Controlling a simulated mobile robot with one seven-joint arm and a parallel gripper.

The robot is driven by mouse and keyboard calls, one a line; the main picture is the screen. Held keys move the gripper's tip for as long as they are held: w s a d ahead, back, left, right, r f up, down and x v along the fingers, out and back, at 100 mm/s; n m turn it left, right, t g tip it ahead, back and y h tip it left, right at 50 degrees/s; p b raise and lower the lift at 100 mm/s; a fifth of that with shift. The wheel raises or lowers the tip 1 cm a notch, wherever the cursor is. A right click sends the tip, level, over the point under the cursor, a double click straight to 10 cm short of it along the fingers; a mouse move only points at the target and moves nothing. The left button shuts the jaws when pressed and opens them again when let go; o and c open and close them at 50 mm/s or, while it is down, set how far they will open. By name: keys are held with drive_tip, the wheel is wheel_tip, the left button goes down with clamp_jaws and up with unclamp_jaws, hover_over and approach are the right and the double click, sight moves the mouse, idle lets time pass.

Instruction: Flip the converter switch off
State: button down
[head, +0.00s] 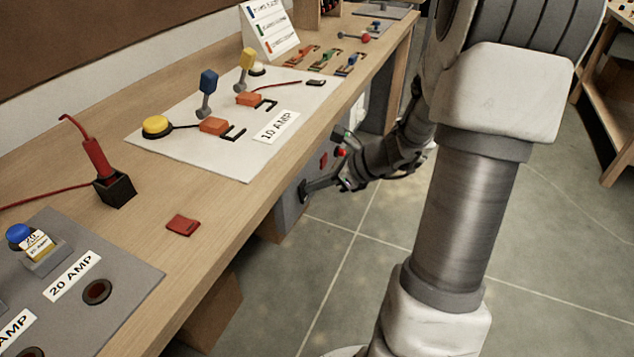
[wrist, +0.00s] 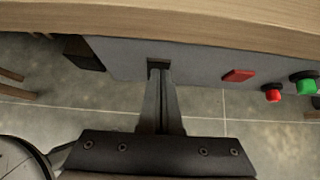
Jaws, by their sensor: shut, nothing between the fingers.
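A grey box (head: 290,212) stands under the workbench's front edge. Its grey face (wrist: 205,68) also shows in the wrist view. A red rectangular piece (wrist: 239,75), a red round knob (wrist: 272,94) and a green round knob (wrist: 303,83) are on it, to the right of my fingers. No label shows which part is the converter switch. My gripper (wrist: 160,72) is shut and empty, its fingertips at a small dark square (wrist: 158,62) on the face. Contact is unclear. In the head view, my gripper (head: 304,190) reaches left to the box.
The wooden bench top (head: 245,205) overhangs the box. On it are a white board (head: 185,150) with blue and yellow levers, a red piece (head: 182,225) and a grey 20 AMP panel (head: 120,285). Open tiled floor (head: 550,240) lies to the right.

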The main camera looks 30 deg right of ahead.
drive_tip(key=shift+r, duration=0.2)
drive_tip(key=shift+r+p, duration=0.65)
drive_tip(key=shift+p, duration=0.1)
